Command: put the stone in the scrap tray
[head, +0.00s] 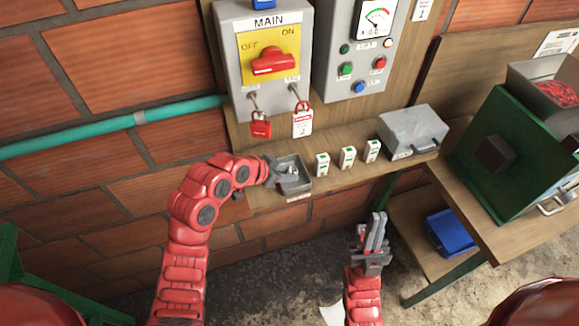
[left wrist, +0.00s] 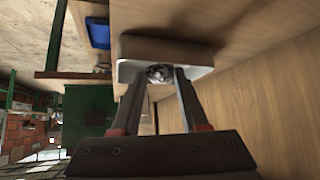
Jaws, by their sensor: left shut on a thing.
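A small grey tray (head: 304,187) sits on the wooden shelf below the MAIN switch box, with a label on the shelf edge in front. My left gripper (head: 285,172) reaches to this tray from the left, its fingertips over or inside it. In the left wrist view my left gripper (left wrist: 162,82) is shut on a rough grey stone (left wrist: 159,71). The pale tray (left wrist: 195,55) is right around or behind the stone; I cannot tell whether the stone touches it. My right gripper (head: 375,232) is raised in front of the shelf, away from everything, its fingers close together.
Several small white tagged blocks (head: 348,157) stand right of the tray, then a grey metal box (head: 412,130). A red padlock (head: 260,128) and a white-tagged padlock (head: 302,122) hang above the shelf. A green machine (head: 510,150) and a blue bin (head: 450,233) are at right.

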